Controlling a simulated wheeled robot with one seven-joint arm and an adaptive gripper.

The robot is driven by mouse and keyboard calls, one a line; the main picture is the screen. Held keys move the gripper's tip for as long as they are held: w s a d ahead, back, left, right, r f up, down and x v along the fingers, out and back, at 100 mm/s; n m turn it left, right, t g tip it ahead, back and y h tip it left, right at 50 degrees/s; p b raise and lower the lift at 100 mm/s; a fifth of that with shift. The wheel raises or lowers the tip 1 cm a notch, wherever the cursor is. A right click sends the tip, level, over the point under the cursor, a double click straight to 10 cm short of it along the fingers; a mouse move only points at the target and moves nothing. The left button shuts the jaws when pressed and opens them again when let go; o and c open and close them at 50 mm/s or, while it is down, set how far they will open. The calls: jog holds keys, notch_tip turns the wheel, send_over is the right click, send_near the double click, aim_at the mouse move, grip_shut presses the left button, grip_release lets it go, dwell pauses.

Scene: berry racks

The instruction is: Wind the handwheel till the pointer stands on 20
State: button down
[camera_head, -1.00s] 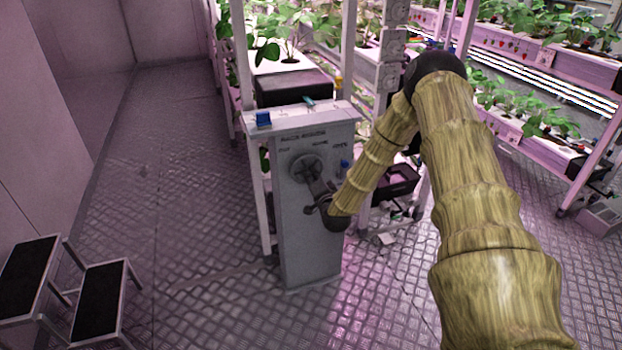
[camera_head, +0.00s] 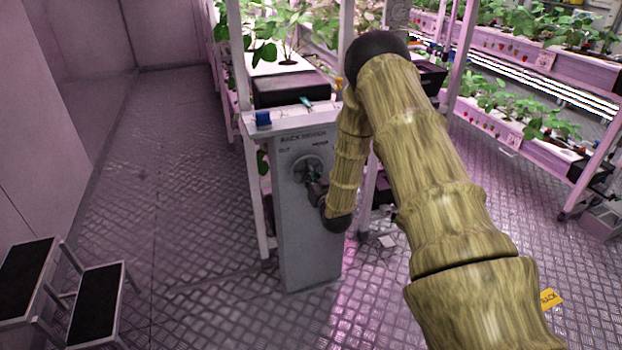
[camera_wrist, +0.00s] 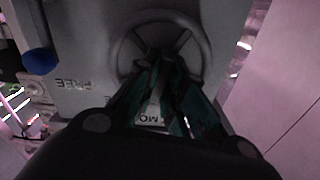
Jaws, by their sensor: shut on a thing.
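The handwheel (camera_head: 306,166) is a dark grey spoked wheel on the front of a grey cabinet (camera_head: 308,250). In the wrist view the handwheel (camera_wrist: 187,25) is at the top middle, behind my fingers. My gripper (camera_head: 318,190) is at the lower right of the wheel in the head view. The exact grip point is dark and partly hidden. I cannot make out the pointer or the number 20 in either view.
A blue knob (camera_wrist: 39,62) sits on the cabinet near the word FREE. Plant racks (camera_head: 290,62) stand behind and right. A step stool (camera_head: 62,285) is at lower left. The left aisle floor is clear.

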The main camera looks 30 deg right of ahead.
jog(key=shift+s+f+n+b, duration=0.1)
jog(key=shift+n+b, duration=0.9)
jog(key=shift+n, duration=2.45)
jog(key=shift+f+n+b, duration=0.1)
jog(key=shift+n+b, duration=0.9)
jog(key=shift+n, duration=2.45)
jog(key=c, duration=1.5)
grip_release()
jog(key=shift+d, duration=0.1)
jog(key=shift+r, duration=0.1)
jog(key=v, duration=1.2)
